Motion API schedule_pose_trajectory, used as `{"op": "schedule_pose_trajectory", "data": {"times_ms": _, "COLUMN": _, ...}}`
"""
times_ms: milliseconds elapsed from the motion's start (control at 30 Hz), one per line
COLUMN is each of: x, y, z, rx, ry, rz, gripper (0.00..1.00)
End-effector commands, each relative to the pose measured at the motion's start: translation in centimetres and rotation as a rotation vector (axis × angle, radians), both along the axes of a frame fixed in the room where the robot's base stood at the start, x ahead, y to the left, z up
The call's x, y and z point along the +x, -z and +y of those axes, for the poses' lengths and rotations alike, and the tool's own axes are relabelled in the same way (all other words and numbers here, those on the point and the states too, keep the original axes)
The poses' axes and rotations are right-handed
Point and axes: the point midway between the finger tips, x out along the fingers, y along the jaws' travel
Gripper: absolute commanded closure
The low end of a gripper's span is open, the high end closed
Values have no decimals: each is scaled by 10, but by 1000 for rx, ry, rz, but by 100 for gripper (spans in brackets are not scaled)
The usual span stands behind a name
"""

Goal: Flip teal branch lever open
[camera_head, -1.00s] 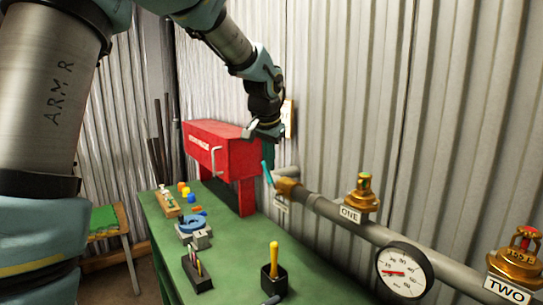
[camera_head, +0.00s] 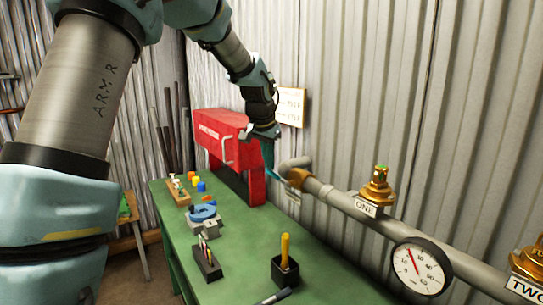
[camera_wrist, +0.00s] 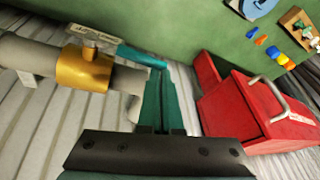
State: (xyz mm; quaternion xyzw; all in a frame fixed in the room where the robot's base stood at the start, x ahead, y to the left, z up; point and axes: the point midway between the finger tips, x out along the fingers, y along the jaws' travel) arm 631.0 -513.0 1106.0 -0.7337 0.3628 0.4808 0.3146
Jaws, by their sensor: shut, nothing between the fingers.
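The teal lever (camera_wrist: 140,56) sits on a brass valve (camera_wrist: 84,69) on the grey pipe, with a small tag at its base. In the wrist view it runs roughly in line with the pipe. In the head view the brass valve (camera_head: 297,178) is at the pipe's far end, and the lever is partly confused with my teal fingers. My gripper (camera_wrist: 158,74) is shut and empty, its fingertips close to the lever's free end. I cannot tell whether they touch. My gripper also shows in the head view (camera_head: 268,158), above the bench by the pipe.
A red box (camera_head: 222,132) with a handle stands behind the lever. A pressure gauge (camera_head: 421,268) and brass valve ONE (camera_head: 376,188) are along the pipe. The green bench (camera_head: 230,230) holds a blue-topped clamp, a black cup (camera_head: 286,272) and small items. Corrugated wall stands close behind.

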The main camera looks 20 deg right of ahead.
Motion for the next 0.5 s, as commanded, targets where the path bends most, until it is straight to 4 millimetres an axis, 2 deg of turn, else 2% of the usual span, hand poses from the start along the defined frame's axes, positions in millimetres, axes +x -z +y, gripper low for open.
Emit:
{"op": "schedule_pose_trajectory", "data": {"times_ms": 100, "x": 3, "y": 6, "z": 1, "rx": -10, "ry": -1, "rz": 58, "gripper": 100}}
{"op": "schedule_pose_trajectory", "data": {"times_ms": 500, "x": 6, "y": 19, "z": 2, "rx": -6, "ry": 1, "rz": 56, "gripper": 100}}
